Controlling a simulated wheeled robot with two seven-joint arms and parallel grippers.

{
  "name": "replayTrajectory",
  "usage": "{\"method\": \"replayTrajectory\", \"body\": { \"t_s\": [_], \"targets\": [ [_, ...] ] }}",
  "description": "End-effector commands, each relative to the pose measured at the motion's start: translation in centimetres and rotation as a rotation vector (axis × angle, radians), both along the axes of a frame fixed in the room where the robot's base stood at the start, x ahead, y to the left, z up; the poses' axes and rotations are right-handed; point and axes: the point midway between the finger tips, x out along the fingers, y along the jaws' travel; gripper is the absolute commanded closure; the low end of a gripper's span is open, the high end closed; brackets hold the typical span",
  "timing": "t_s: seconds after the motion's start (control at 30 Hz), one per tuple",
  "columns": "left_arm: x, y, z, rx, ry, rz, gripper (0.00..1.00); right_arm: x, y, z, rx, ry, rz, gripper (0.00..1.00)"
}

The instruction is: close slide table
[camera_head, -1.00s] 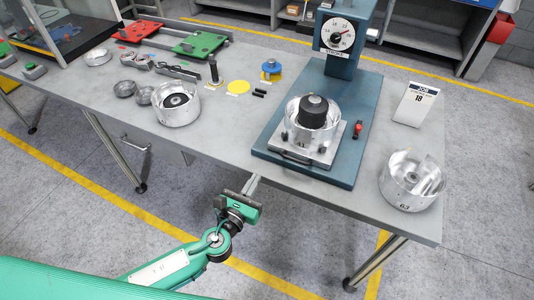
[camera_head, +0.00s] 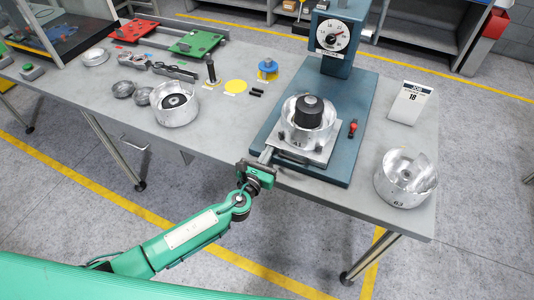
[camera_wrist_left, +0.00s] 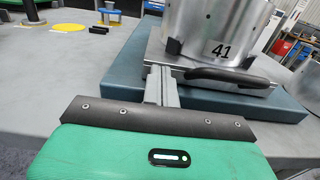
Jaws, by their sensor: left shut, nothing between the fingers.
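The slide table (camera_head: 317,156) is a silver plate on the blue press base (camera_head: 352,110), with a black handle on its front edge. It carries a metal housing (camera_head: 291,112) with a black part inside. In the left wrist view the housing (camera_wrist_left: 190,30) is marked 41 and the handle (camera_wrist_left: 228,77) shows to the right of my fingers. My left gripper (camera_head: 266,154) is shut and empty, its fingertips at the plate's front left corner; whether they touch cannot be told. It also shows in the left wrist view (camera_wrist_left: 161,80). My right gripper is out of view.
The press column with a dial (camera_head: 332,36) stands behind the plate. A red item (camera_head: 352,129) lies on the base to the right. A metal housing marked 63 (camera_head: 402,180) sits at the table's right corner, another housing (camera_head: 174,105) to the left.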

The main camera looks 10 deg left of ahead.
Motion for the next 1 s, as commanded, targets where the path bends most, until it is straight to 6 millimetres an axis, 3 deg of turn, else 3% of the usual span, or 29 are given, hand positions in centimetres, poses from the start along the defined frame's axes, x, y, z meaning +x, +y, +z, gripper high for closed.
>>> {"method": "replayTrajectory", "body": {
  "t_s": [0.13,0.43,1.0],
  "targets": [
    [0.5,-0.1,0.0,0.0,-0.001,0.0,1.0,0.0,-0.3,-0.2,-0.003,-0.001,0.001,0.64],
    [4.6,-1.5,0.0,0.0,-0.002,0.001,1.0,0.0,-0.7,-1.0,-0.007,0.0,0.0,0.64],
    [5.0,-0.9,0.0,0.001,0.0,0.0,1.0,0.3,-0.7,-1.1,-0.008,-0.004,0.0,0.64]
  ]
}}
